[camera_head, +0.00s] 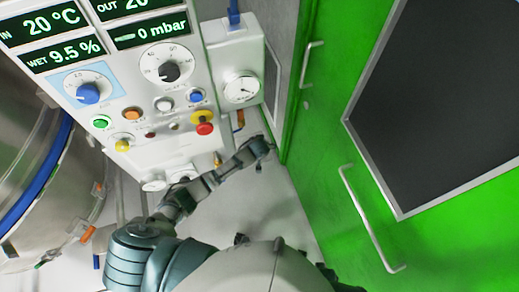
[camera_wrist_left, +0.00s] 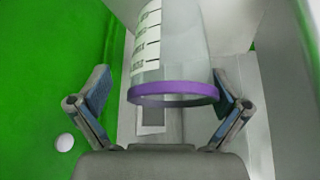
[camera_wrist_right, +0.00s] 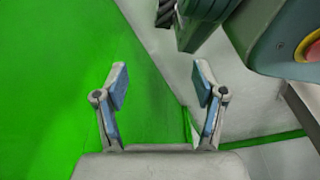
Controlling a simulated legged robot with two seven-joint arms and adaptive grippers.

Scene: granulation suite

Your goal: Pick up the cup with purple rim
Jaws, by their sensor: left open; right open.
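The cup with purple rim shows in the left wrist view. My left gripper (camera_wrist_left: 160,74) is open, with one finger on each side of the cup near the rim. Gaps show between the fingers and the cup on both sides. My right gripper (camera_wrist_right: 160,75) is open and empty, in front of a green surface and a pale floor. I cannot make out the cup or either gripper's fingers in the head view.
A green door (camera_head: 430,240) with a dark window and handle (camera_head: 365,215) is at the right.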

